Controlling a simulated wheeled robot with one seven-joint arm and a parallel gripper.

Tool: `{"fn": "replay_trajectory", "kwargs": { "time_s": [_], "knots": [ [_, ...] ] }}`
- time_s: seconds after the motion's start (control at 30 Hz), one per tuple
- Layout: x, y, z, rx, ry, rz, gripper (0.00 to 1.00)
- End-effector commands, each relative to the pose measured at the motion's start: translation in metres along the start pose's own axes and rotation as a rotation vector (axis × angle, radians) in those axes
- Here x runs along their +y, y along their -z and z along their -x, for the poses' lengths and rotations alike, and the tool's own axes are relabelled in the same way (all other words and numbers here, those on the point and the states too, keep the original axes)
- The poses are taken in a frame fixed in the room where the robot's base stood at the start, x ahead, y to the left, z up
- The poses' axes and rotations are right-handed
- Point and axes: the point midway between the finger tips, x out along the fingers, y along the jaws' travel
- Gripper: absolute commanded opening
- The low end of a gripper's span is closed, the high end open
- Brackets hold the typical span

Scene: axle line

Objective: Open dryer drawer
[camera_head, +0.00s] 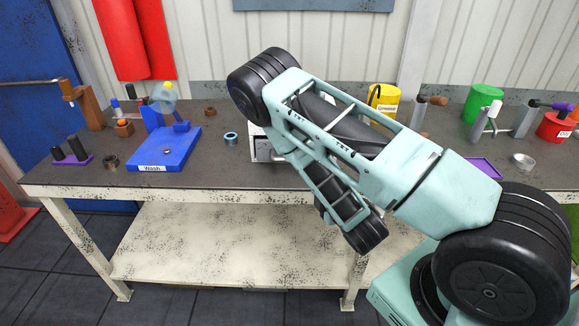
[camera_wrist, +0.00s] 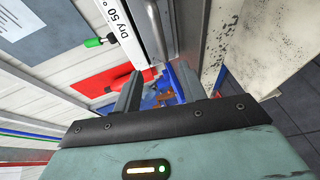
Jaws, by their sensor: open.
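The dryer is a white box on the workbench. In the wrist view its front (camera_wrist: 120,32) shows at the top with the label "Dry 50 °", and a pale metal strip, possibly the drawer's handle or edge, runs beside the label. In the head view only a small part of the dryer (camera_head: 263,147) shows, behind my arm. My gripper (camera_wrist: 158,84) is open and empty, its two dark fingers close to the dryer's front. The gap between fingers and drawer cannot be judged. In the head view my arm hides the gripper and most of the dryer.
The grey workbench (camera_head: 215,176) carries a blue wash stand (camera_head: 165,152) and a blue-topped ring (camera_head: 231,138) left of the dryer. A yellow container (camera_head: 384,98), a green container (camera_head: 482,102) and a purple tray (camera_head: 483,167) are right of it.

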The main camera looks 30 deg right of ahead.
Motion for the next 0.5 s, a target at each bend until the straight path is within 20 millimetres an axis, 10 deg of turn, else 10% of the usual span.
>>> {"fn": "replay_trajectory", "kwargs": {
  "time_s": [0.5],
  "knots": [
    [-0.005,0.001,-0.048,0.003,-0.008,-0.004,0.41]
  ]
}}
